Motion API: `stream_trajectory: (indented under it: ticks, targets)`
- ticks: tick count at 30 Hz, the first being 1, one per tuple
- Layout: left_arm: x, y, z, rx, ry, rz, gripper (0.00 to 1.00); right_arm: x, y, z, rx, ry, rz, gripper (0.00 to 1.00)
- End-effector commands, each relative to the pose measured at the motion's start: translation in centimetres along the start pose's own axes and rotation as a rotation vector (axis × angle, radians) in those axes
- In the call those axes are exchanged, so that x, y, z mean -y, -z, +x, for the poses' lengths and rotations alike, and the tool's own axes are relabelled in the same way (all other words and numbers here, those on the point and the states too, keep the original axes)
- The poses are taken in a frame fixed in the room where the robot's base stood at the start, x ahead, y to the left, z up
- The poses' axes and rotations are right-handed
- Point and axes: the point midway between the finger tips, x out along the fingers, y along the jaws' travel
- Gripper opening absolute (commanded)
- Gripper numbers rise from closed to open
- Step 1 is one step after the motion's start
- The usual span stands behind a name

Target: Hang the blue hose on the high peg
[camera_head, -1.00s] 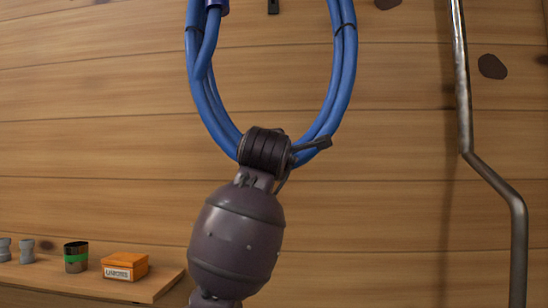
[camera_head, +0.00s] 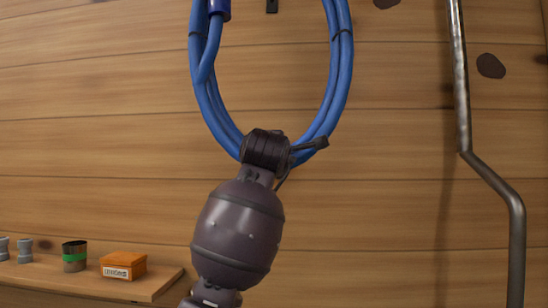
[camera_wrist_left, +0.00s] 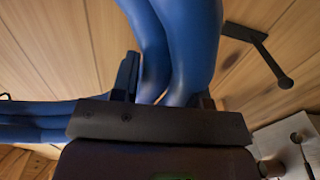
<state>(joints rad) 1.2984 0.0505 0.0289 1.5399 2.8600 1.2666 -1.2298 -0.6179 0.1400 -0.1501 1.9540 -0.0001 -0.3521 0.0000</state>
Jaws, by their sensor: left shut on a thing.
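The blue hose (camera_head: 341,85) is a coil of several loops with dark ties, upright in front of the plank wall. Its top is cut off in the head view. My left gripper (camera_head: 296,154) is shut on the bottom of the coil, and the blue hose (camera_wrist_left: 180,45) also runs between its fingers in the left wrist view. A dark peg (camera_wrist_left: 262,55) with a round end sticks out from the wall, apart from the hose there. A small dark fitting (camera_head: 272,5) at the top edge, seen through the loop, may be its mount. My right gripper is not in view.
A bent metal pipe (camera_head: 489,175) runs down the wall at the right. A wooden shelf (camera_head: 85,283) at lower left holds an orange box (camera_head: 124,265), a green-banded jar (camera_head: 74,257) and small grey pieces. A pale plate (camera_wrist_left: 287,145) shows at lower right in the wrist view.

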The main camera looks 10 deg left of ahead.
Motion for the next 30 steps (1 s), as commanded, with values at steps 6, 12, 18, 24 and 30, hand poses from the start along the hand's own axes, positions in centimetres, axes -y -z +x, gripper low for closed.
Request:
stream_trajectory:
  ticks: [6,12,18,24,30]
  targets:
    - [-0.2,0.0,1.0,0.001,-0.006,0.001,0.00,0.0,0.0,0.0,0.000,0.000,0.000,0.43]
    - [-0.3,0.0,2.1,0.000,-0.007,0.001,0.00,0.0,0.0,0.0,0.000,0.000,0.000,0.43]
    - [-0.2,0.0,3.1,0.000,-0.007,0.001,0.00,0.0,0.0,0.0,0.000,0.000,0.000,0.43]
    - [-0.2,0.0,4.1,-0.001,-0.007,0.001,0.00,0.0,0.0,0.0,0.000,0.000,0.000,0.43]
    - [-0.3,0.0,5.2,0.000,-0.007,0.002,0.00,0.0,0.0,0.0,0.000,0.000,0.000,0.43]
